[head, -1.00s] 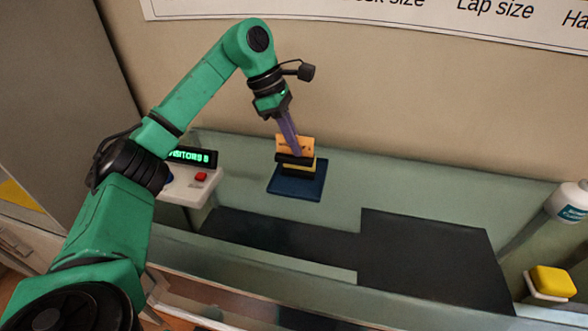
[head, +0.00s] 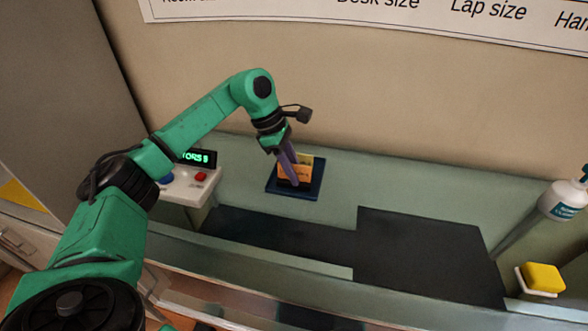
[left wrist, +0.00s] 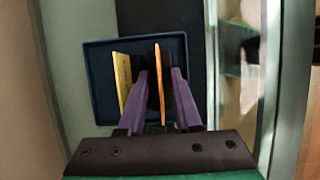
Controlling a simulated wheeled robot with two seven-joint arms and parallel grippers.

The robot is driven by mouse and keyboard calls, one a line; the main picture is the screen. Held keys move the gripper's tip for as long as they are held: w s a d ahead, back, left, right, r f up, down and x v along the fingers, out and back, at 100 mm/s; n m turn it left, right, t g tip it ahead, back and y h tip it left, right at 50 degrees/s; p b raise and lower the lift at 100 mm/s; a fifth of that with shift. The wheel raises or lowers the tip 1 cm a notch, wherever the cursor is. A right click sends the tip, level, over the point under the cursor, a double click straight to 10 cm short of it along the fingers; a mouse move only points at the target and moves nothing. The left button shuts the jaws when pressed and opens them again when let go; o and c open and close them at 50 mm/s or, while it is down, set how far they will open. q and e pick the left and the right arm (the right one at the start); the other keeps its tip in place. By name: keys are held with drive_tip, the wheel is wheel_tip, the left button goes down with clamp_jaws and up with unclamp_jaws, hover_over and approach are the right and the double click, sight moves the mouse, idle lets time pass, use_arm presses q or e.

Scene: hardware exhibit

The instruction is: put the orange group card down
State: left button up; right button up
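The orange group card (head: 302,173) stands upright at the dark blue tray (head: 272,191). A yellow card (head: 306,158) stands behind it. My left gripper (head: 295,180) reaches down at the orange card from above, one purple finger in front of it. In the left wrist view the orange card (left wrist: 159,75) is edge-on between the two fingers (left wrist: 160,72), with a gap on both sides. The yellow card (left wrist: 122,76) is just left of the left finger. The lower edge of the orange card is hidden by the fingers. My right gripper is out of view.
A white counter box with a green display (head: 198,157) and a red button (head: 201,177) stands left of the tray. Dark mats (head: 425,255) lie in front and to the right. A yellow block (head: 544,278) and a white bottle (head: 565,200) are far right.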

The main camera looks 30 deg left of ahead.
use_arm(q)
drive_tip(key=shift+r, duration=0.3)
drive_tip(key=b+v, duration=0.1)
drive_tip(key=v, duration=1)
drive_tip(key=shift+a+r+b, duration=0.3)
drive_tip(key=shift+r, duration=0.05)
drive_tip(key=shift+s, duration=0.1)
